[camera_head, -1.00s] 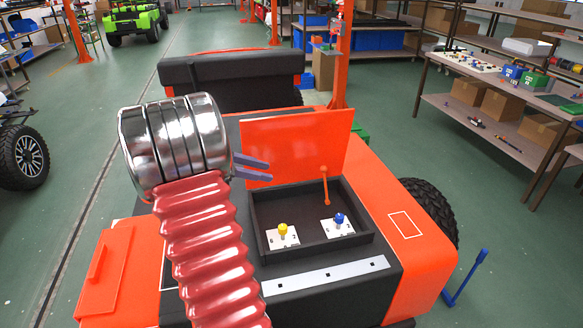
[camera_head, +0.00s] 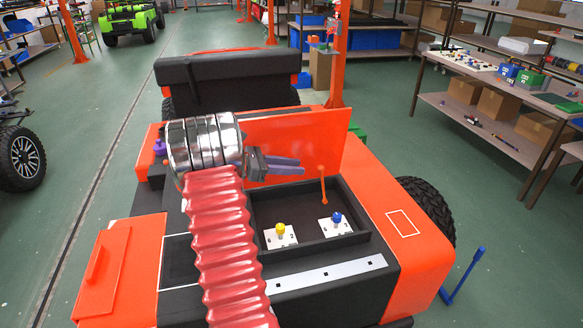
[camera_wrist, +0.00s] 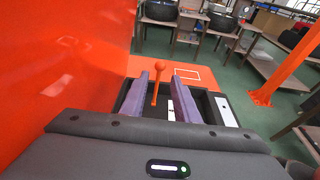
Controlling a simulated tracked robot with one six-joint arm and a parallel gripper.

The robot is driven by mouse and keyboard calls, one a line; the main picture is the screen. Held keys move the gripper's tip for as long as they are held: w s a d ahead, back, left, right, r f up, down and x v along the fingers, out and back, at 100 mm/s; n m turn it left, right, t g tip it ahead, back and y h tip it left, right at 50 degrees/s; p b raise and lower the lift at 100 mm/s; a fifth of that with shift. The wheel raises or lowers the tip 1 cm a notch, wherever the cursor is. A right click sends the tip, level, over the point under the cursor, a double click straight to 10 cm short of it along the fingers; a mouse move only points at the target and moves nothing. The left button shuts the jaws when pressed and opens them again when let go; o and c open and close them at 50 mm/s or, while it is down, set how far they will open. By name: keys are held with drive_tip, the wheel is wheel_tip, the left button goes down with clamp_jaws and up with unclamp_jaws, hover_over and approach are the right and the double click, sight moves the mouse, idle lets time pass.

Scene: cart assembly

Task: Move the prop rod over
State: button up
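The prop rod (camera_head: 323,186) is a thin orange rod with a ball on its top end. It stands up at the right side of the black compartment (camera_head: 262,232) in the orange cart, just in front of the raised orange lid (camera_head: 318,140). My gripper (camera_head: 301,166) points right with its purple fingers in front of the lid, their tips a short way left of the rod. In the wrist view my gripper (camera_wrist: 160,78) is open and empty. The rod (camera_wrist: 157,82) shows between the two fingers there, beyond the tips and apart from them.
A yellow knob (camera_head: 280,229) and a blue knob (camera_head: 336,217) stand on white plates in the compartment. The raised lid is close beside the fingers, on the left in the wrist view (camera_wrist: 60,60). An orange post (camera_head: 337,60) rises behind the cart.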

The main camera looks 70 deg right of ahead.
drive_tip(key=shift+x, duration=3.9)
drive_tip(key=c, duration=0.6)
drive_tip(key=shift+w+a, duration=0.1)
drive_tip(key=shift+a, duration=0.05)
drive_tip(key=shift+w+a+f, duration=0.25)
drive_tip(key=shift+w+a, duration=0.1)
drive_tip(key=shift+w, duration=0.25)
drive_tip(key=shift+w+a+f, duration=0.25)
drive_tip(key=shift+w+a, duration=0.05)
drive_tip(key=shift+w, duration=0.3)
drive_tip(key=shift+w+a+f, duration=0.25)
drive_tip(key=shift+w+a, duration=0.1)
drive_tip(key=shift+w, duration=0.2)
drive_tip(key=shift+w, duration=0.1)
drive_tip(key=shift+w+a+f, duration=0.5)
drive_tip(key=shift+w+f, duration=0.1)
drive_tip(key=shift+w, duration=0.15)
drive_tip(key=shift+w+a+f, duration=0.45)
drive_tip(key=shift+w+f, duration=0.2)
drive_tip(key=shift+w, duration=0.1)
